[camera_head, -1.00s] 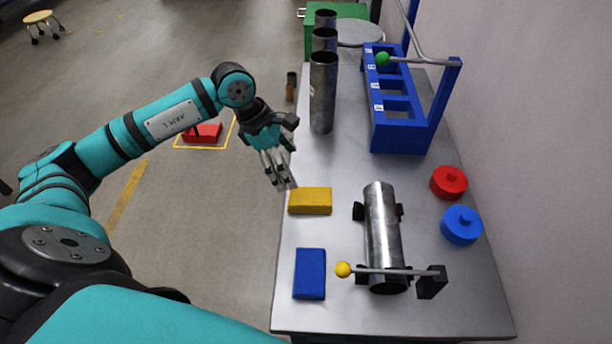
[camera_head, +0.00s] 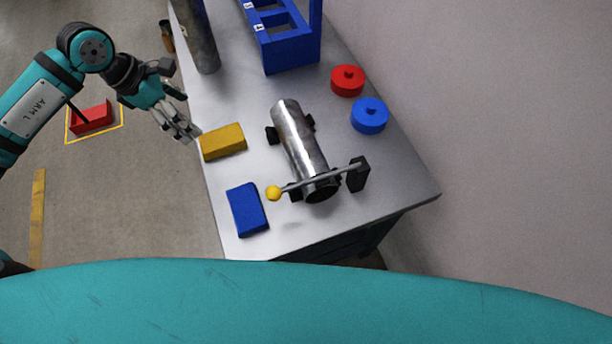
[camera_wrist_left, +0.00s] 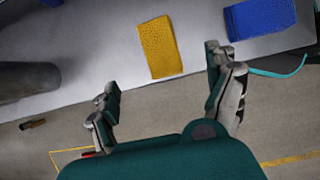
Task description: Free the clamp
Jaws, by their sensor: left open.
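The clamp's lever (camera_head: 325,178) is a grey bar with a yellow ball (camera_head: 274,193) on its left end. It lies across the near end of a steel tube (camera_head: 298,140), and its right end meets a black post (camera_head: 358,174). The tube lies on black supports on the table. My left gripper (camera_head: 190,136) is open and empty at the table's left edge, left of the yellow block (camera_head: 223,142) and away from the lever. In the left wrist view its fingers (camera_wrist_left: 168,97) are spread apart. The lever is not in that view. My right gripper is not in view.
A blue block (camera_head: 247,209) lies left of the yellow ball. A red cap (camera_head: 347,80) and a blue cap (camera_head: 370,115) sit right of the tube. A blue rack (camera_head: 290,48) and an upright tube (camera_head: 200,38) stand farther back. A wall borders the right side.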

